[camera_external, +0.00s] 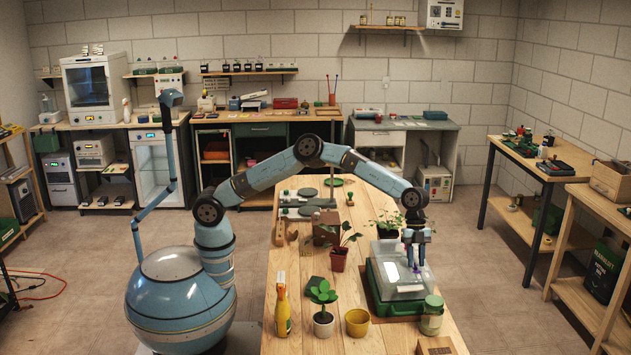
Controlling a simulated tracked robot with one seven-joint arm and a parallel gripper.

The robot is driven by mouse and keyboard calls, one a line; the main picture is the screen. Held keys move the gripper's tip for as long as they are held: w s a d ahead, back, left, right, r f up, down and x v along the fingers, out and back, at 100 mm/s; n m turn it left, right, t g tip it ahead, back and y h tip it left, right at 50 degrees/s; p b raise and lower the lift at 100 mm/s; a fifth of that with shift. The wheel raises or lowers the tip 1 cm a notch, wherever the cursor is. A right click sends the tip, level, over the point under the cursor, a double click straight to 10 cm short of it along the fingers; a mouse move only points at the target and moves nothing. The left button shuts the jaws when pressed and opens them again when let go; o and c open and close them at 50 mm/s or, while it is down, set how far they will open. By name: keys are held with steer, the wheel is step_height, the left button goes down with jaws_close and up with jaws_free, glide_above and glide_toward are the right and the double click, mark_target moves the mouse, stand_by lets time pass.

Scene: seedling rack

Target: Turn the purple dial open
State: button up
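A small patch of purple, which looks like the purple dial (418,269), shows just below my gripper (416,262). It sits on top of a clear-lidded box with a green base (380,291) on the right side of the wooden table. My gripper points down over the lid with its fingertips at or very near the dial. The fingers and wrist hide most of the dial. I cannot tell whether the fingers touch it or how far it is turned.
A jar with a green lid (432,315) stands close in front of the box. A leafy pot (387,229) stands behind it. A reddish pot with a plant (339,258), a yellow pot (357,322), a white pot (323,324) and a yellow bottle (282,312) stand to the left.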

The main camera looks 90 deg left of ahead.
jaws_close()
steer(key=shift+n, duration=0.3)
steer(key=n, duration=0.2)
steer(key=n+t, duration=0.2)
steer(key=n, duration=0.1)
steer(key=shift+s+d+n+y, duration=0.15)
steer(key=shift+s+n+y, duration=0.15)
steer(key=shift+s, duration=0.05)
steer(key=n, duration=0.1)
steer(key=n+t+y, duration=0.1)
steer(key=n, duration=0.1)
steer(key=n+t, duration=0.1)
steer(key=n, duration=0.1)
steer(key=shift+s+d+y, duration=0.2)
steer(key=shift+d+y, duration=0.05)
steer(key=shift+y, duration=0.05)
steer(key=n+y, duration=0.1)
steer(key=n, duration=0.2)
steer(key=n+y, duration=0.1)
steer(key=n, duration=0.2)
steer(key=shift+d+t, duration=0.1)
steer(key=shift+t, duration=0.2)
steer(key=shift+o, duration=0.2)
jaws_free()
